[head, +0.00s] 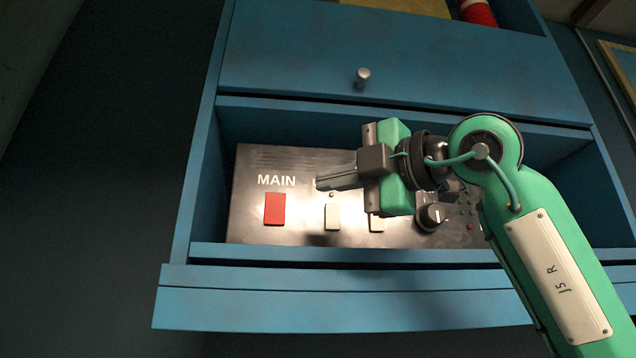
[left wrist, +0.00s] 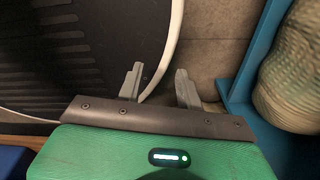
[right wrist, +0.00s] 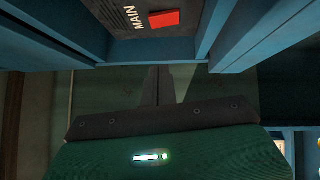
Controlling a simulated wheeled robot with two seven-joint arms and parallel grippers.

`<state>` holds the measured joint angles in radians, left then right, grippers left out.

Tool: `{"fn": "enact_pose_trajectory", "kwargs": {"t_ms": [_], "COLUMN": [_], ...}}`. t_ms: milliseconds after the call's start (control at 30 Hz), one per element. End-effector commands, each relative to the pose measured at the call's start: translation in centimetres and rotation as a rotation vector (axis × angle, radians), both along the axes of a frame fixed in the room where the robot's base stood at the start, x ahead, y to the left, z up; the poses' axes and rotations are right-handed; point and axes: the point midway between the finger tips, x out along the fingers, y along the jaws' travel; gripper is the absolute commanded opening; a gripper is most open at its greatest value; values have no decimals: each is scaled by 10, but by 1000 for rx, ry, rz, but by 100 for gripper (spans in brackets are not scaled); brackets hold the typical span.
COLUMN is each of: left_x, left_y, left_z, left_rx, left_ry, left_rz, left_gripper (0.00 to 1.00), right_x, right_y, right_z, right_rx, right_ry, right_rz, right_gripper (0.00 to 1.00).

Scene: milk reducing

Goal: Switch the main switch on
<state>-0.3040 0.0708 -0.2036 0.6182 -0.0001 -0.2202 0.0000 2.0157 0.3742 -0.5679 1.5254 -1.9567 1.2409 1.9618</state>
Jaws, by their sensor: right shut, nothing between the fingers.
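The main switch (head: 275,209) is a red rectangular button under the word MAIN on a grey control panel (head: 250,228). The red switch also shows at the top of the right wrist view (right wrist: 164,19). My right gripper (head: 322,183) is shut and empty. In the head view its fingers point left, above a white switch (head: 332,217) and a little right of the red one. It shows no contact with the red switch. In the right wrist view its fingers (right wrist: 160,75) are together. My left gripper (left wrist: 158,80) is open and empty, away from the panel.
The panel sits in a blue cabinet recess with a raised front lip (head: 350,254) and side walls. A drawer with a small knob (head: 363,76) is above. A black dial (head: 431,217) is right of the white switches.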

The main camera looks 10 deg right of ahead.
Motion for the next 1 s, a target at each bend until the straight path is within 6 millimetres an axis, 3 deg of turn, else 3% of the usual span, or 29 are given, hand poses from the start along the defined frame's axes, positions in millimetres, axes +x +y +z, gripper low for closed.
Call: {"fn": "enact_pose_trajectory", "kwargs": {"t_ms": [400, 700, 1000], "left_x": [6, 6, 6], "left_y": [10, 10, 10], "left_z": [50, 70, 72], "left_rx": [11, 11, 11], "left_ry": [-6, -7, -7], "left_rz": [2, 1, 1], "left_gripper": [36, 36, 36], "right_x": [61, 94, 100], "right_y": [63, 61, 61], "right_z": [14, 15, 14], "right_rx": [-3, 0, -2], "right_ry": [4, 3, 0], "right_rz": [3, 1, 1], "right_gripper": [0, 0, 0]}}
